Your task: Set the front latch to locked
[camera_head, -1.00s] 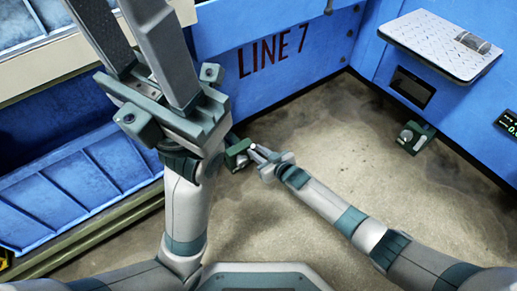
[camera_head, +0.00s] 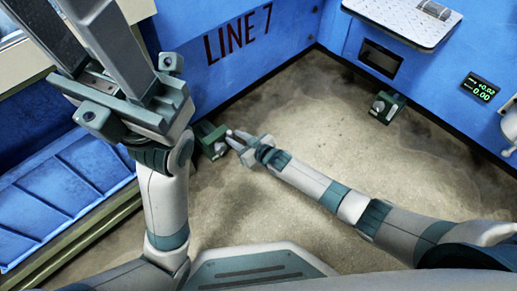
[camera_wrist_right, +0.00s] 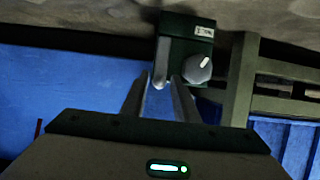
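A green latch box (camera_head: 211,141) sits low against the blue wall under "LINE 7". The right wrist view shows this box (camera_wrist_right: 207,45) with a pale upright lever (camera_wrist_right: 161,62) and a grey round knob with a white mark (camera_wrist_right: 197,68). My right gripper (camera_head: 236,137) is close in front of it, fingers apart. In the right wrist view the fingertips (camera_wrist_right: 160,80) lie on either side of the lever's lower end; I cannot tell whether they touch it. My left gripper (camera_head: 82,30) is wide open and empty, raised at the upper left.
A second green box with a knob (camera_head: 386,106) stands at the right wall. A metal plate shelf (camera_head: 400,20), a dark slot (camera_head: 380,58) and a small display (camera_head: 481,87) are on that wall. The concrete floor (camera_head: 320,130) between is clear.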

